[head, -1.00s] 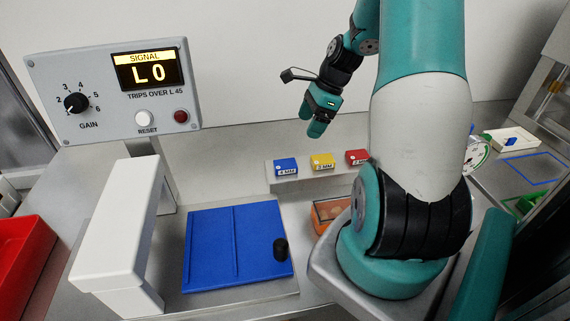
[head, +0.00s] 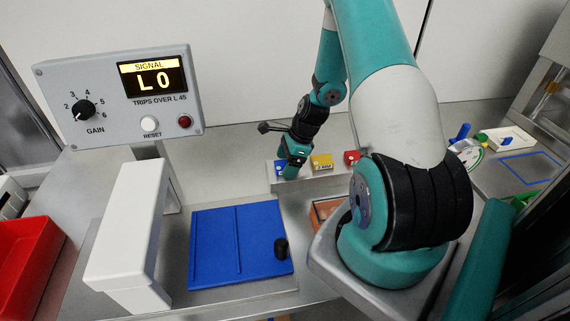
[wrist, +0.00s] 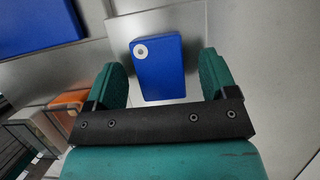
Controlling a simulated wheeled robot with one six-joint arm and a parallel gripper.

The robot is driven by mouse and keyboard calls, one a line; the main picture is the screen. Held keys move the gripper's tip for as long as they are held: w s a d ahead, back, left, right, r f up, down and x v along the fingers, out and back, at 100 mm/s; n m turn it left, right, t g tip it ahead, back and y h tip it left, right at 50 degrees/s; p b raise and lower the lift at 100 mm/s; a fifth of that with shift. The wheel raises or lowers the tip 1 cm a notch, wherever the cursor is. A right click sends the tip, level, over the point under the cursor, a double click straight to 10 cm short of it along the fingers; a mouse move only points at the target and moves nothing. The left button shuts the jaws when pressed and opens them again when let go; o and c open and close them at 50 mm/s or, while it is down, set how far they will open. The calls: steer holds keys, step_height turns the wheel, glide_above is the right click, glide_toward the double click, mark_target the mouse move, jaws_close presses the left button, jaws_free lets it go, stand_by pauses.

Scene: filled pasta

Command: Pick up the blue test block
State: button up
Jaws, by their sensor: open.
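The blue test block (wrist: 160,72) lies on a light metal ledge in the wrist view, with a white round mark near one corner. My gripper (wrist: 162,75) is open, with one green finger on each side of the block's near end and gaps between. In the head view my gripper (head: 291,170) is over the left end of the ledge and hides most of the blue block (head: 279,168). The frames do not show clearly how high the fingertips are.
A yellow block (head: 321,161) and a red block (head: 351,157) stand to the right on the ledge (head: 322,179). A blue belt (head: 215,250) with a black knob lies in front, beside a white arch (head: 125,235). A red bin (head: 25,260) is at far left.

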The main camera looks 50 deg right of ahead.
steer(key=c, duration=1)
